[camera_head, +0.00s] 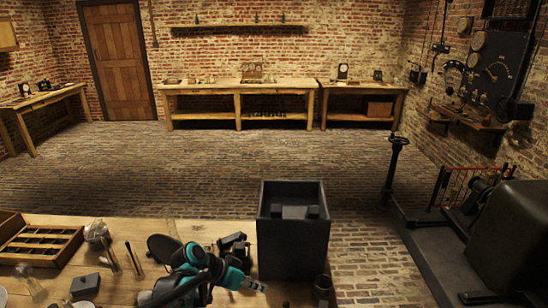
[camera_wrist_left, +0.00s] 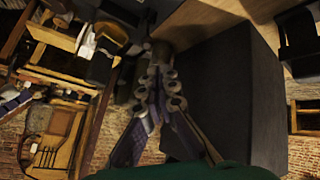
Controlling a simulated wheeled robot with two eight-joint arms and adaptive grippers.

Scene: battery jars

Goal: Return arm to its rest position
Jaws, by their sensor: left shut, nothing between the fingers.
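My left arm, teal and black, reaches over the front of the workbench in the head view. Its gripper (camera_head: 257,286) is at the arm's right end, just below and in front of the dark open box. In the left wrist view the two fingers (camera_wrist_left: 161,68) come together at their tips, shut with nothing between them. The dark box's plain side (camera_wrist_left: 235,95) is close on the right of the fingers there. My right gripper is not in view.
The dark box (camera_head: 292,248) holds dark blocks. A wooden compartment tray (camera_head: 40,260), glass jars (camera_head: 97,233) and small dark parts crowd the bench (camera_head: 205,228) at left. A dark cylinder (camera_head: 323,287) stands at the box's lower right. Open brick floor (camera_head: 150,170) lies beyond.

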